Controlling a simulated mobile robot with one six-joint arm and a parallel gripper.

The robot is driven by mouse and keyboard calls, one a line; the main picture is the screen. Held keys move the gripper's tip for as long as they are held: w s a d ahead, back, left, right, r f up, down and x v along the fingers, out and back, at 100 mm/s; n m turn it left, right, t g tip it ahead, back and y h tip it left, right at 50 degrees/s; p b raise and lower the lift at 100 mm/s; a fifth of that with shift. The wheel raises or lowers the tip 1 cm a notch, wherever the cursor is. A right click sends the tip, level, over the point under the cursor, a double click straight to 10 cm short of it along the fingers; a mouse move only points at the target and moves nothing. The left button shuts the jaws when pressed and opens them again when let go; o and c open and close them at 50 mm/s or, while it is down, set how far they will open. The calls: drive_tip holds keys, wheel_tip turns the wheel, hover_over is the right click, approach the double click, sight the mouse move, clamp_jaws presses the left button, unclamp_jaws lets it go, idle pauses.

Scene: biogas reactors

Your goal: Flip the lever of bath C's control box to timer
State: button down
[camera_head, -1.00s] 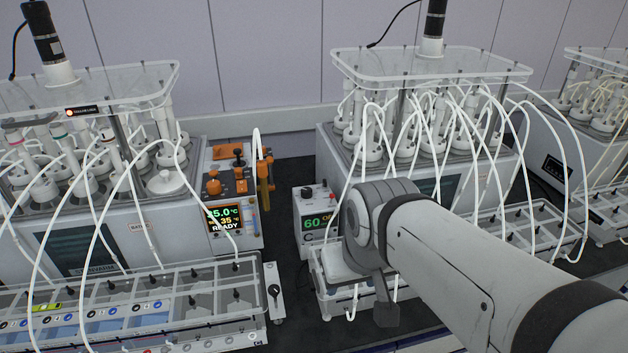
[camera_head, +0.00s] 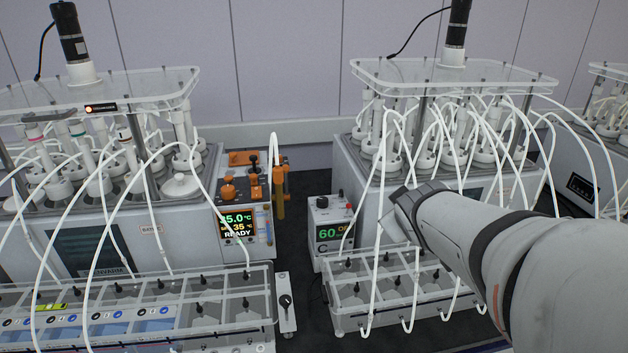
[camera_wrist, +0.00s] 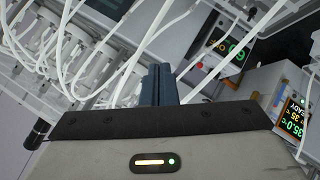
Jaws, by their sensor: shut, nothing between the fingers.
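Bath C's control box (camera_head: 323,239) is a small light grey box with a screen reading 60 in green and orange letters, and a C below it. On its top are a black knob (camera_head: 322,201) and a small red part. The lever's position is too small to tell. The box also shows tilted in the wrist view (camera_wrist: 235,40), beyond my fingers. My gripper (camera_wrist: 159,68) is shut and empty, its dark fingers together, with white tubes close around them. In the head view my arm is right of the box; the fingertips are hidden there.
Bath C (camera_head: 350,165) stands behind, with many looping white tubes. A clear-topped rack (camera_head: 345,320) is in front. Left is an orange-topped unit (camera_head: 240,215) reading 35.0 °C and READY. A narrow dark strip of bench (camera_head: 297,225) lies between the units.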

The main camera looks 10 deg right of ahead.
drive_tip(key=w+d+n+t+y+b, duration=0.3)
drive_tip(key=w+n+t+y+b, duration=0.15)
drive_tip(key=w+n, duration=0.35)
drive_tip(key=s+a+f+n+g+y+b, duration=0.2)
drive_tip(key=s+f+n+y+b, duration=0.1)
drive_tip(key=s+f+n+y, duration=0.2)
wheel_tip(320, 180, down, 2)
drive_tip(key=n+y, duration=0.4)
drive_tip(key=n, duration=0.2)
drive_tip(key=shift+s+f, duration=0.1)
drive_tip(key=p, duration=0.1)
approach(348, 209)
drive_tip(key=r+x, duration=0.1)
drive_tip(key=x, duration=0.5)
drive_tip(key=shift+a, duration=0.4)
